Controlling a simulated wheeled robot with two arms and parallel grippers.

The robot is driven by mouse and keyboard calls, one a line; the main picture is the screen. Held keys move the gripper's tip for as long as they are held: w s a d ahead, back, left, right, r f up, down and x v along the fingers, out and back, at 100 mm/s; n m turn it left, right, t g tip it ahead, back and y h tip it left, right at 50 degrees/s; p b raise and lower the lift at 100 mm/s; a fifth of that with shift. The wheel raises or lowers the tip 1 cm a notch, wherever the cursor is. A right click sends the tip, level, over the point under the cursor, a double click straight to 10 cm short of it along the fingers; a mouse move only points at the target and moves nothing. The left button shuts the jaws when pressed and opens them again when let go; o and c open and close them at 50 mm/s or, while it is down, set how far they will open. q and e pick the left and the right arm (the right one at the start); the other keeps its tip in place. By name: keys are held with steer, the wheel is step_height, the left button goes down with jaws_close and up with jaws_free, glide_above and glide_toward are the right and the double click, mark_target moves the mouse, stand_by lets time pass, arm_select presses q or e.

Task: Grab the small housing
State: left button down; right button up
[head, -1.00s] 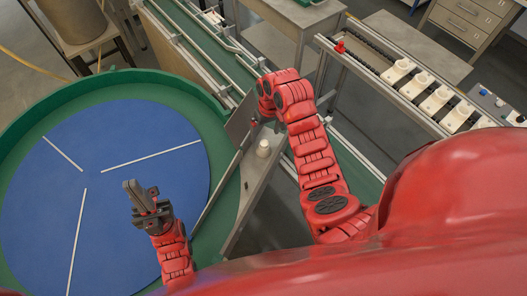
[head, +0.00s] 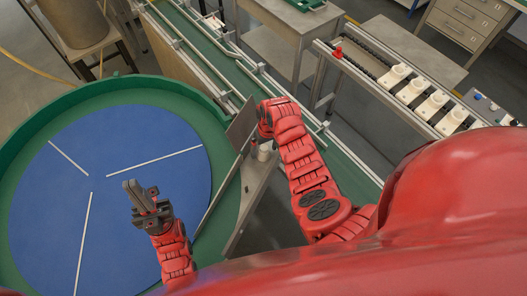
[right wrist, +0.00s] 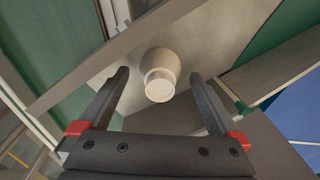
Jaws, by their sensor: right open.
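The small housing is a cream, cup-like piece with a round rim. It stands on the grey metal plate (head: 256,185) beside the turntable. In the head view the housing (head: 265,150) is partly covered by my right arm. In the right wrist view the housing (right wrist: 160,75) lies ahead, roughly centred between the fingertips, not gripped. My right gripper (right wrist: 160,80) is open, its two dark fingers spread to either side. In the head view its fingers are mostly hidden behind the wrist. My left gripper (head: 140,195) is above the blue turntable; its jaw gap is unclear.
The blue turntable (head: 150,190) with white dividers is bare, inside a green rim (head: 18,160). A railed green conveyor (head: 225,65) runs behind the plate. At right, several cream housings (head: 411,91) sit in a rack. A grey upright panel (head: 241,124) stands near the right gripper.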

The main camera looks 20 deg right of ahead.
steer(key=c, duration=1.4)
steer(key=shift+r, duration=0.1)
